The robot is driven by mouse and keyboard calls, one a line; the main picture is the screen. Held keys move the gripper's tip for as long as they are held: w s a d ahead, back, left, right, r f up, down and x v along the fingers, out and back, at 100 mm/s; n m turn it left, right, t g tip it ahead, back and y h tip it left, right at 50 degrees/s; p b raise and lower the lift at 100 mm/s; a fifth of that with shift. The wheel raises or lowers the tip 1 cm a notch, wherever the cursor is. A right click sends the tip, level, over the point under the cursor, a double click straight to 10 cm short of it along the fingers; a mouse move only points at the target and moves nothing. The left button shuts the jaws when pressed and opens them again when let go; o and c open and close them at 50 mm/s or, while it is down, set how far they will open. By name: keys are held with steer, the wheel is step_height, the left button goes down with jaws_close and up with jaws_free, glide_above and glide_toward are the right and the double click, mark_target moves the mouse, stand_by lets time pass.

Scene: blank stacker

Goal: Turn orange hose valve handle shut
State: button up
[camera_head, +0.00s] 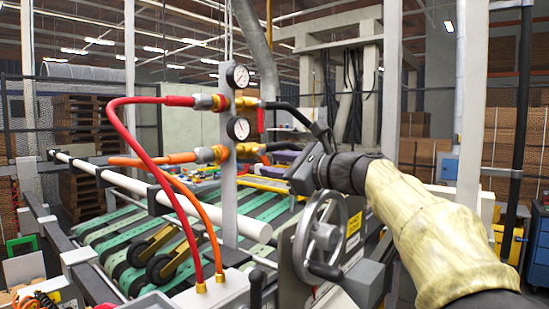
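The orange hose (180,158) runs to a brass fitting (213,154) on the left of a grey upright post. On the post's right, at the same height, is a brass and orange fitting (249,150) with a black hose. A separate valve handle on this orange line is hard to make out. My dark gripper (302,172) is to the right of that fitting, apart from it in the picture. Its fingers are small and seen side-on, so their opening is unclear. Nothing can be seen held in it.
A red hose (150,104) joins the post above the orange one, beside two round gauges (238,76). A grey handwheel (319,238) stands just below my gripper. A white roller (170,192) and green conveyor belts (130,240) lie left and behind. Stacked brown boards stand at the back right.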

steer(key=shift+w+a, duration=0.3)
steer(key=shift+a, duration=0.1)
steer(key=shift+c, duration=0.5)
jaws_close()
steer(key=shift+s+m+p, duration=0.1)
steer(key=shift+m+p, duration=0.2)
steer(key=shift+m, duration=0.2)
steer(key=shift+s+a+m+p, duration=0.15)
steer(key=shift+m+p, duration=0.35)
steer(key=shift+m, duration=0.4)
steer(key=shift+s+a+f+m+p, duration=0.1)
steer(key=shift+s+a+m+p, duration=0.1)
steer(key=shift+m+p, duration=0.55)
steer(key=shift+s+a+f+m+p, duration=0.1)
steer(key=shift+s+m+p, duration=0.15)
steer(key=shift+m, duration=0.9)
